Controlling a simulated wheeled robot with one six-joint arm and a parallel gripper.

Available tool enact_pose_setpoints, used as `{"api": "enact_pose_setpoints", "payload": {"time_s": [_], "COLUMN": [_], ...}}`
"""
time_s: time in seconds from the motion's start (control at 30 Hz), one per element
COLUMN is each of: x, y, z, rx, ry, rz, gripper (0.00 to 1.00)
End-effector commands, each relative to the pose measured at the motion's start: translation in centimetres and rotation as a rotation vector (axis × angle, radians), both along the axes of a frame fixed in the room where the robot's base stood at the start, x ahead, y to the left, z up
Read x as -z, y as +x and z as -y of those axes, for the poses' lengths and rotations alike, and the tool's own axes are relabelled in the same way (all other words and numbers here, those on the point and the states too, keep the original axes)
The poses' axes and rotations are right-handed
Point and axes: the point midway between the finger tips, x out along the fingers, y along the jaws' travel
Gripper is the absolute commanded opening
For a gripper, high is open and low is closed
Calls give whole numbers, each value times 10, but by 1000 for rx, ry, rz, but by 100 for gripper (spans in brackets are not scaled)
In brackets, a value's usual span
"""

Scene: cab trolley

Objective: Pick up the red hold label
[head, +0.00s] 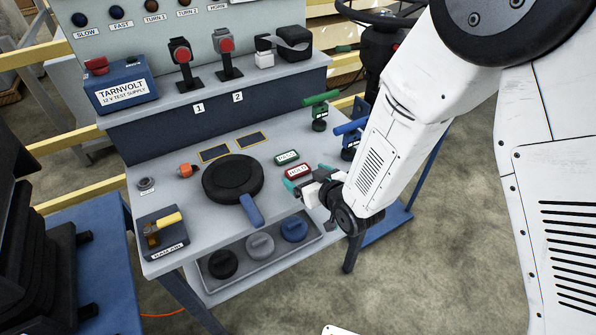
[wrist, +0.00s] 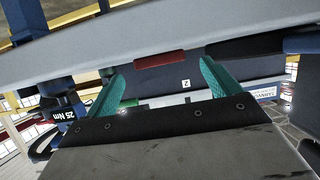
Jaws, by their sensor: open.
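The red hold label (head: 298,172) lies on the grey trolley top, just in front of a green label (head: 287,158). In the wrist view the red label (wrist: 160,59) shows edge-on, ahead of and between the teal fingertips. My gripper (head: 306,178) is low over the right front part of the top, close to the red label on its near side. In the wrist view my gripper (wrist: 162,68) has its two fingers wide apart with nothing held between them. I cannot tell whether a finger touches the label.
A black round pan-like part with a blue handle (head: 233,178) lies left of the label. Green (head: 320,104) and blue (head: 350,132) handled tools stand at the right. A tray of round knobs (head: 258,262) sits below the front edge.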

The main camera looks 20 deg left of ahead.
Motion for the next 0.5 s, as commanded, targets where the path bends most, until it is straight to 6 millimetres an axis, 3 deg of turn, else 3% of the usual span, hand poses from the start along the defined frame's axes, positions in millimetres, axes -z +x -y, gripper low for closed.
{"api": "enact_pose_setpoints", "payload": {"time_s": [0.17, 0.43, 0.47, 0.5], "x": [8, 10, 10, 9], "y": [14, 16, 16, 16], "z": [-16, -19, -19, -19], "rx": [0, 0, 0, 0], "ry": [-1, 0, -1, -2], "rz": [-1, -1, -2, -1], "gripper": [89, 89, 86, 75]}}
